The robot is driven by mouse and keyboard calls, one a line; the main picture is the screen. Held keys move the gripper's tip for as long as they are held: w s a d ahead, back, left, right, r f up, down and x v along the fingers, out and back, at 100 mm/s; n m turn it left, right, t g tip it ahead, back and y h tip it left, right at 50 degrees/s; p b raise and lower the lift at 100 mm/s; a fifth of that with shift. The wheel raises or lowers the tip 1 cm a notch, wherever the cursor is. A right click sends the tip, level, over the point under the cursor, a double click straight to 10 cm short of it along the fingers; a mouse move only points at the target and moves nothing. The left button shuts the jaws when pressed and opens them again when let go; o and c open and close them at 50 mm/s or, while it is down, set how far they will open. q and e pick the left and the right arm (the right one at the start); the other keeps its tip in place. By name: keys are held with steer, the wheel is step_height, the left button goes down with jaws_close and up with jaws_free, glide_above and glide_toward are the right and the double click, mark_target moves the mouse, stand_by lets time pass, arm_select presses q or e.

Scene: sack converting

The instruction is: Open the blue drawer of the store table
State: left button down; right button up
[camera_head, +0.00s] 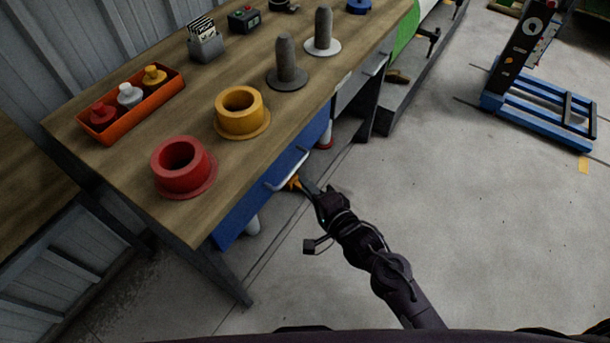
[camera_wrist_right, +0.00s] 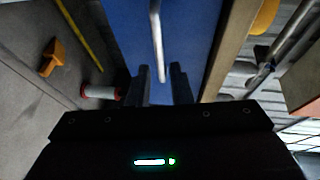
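The blue drawer (camera_head: 242,208) is under the front edge of the wooden store table (camera_head: 205,220); its front looks flush with the table, so it appears shut. A pale bar handle (camera_head: 289,171) runs along its front. My right gripper (camera_head: 300,184) is at the handle, reaching in from the front. In the right wrist view, the blue drawer front (camera_wrist_right: 190,30) fills the middle. The handle (camera_wrist_right: 156,35) ends between the two dark fingers of my right gripper (camera_wrist_right: 160,85), which are apart with gaps beside the bar. Contact cannot be told. My left gripper is not in view.
A blue pallet-like frame (camera_head: 540,110) is at the upper right. The floor before the drawer is mostly clear.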

mark_target(293, 170)
steer(key=x, duration=0.7)
steer(key=shift+w+a+f+b, duration=0.1)
steer(key=shift+w+a+b, duration=0.05)
steer(key=shift+b, duration=0.15)
jaws_close()
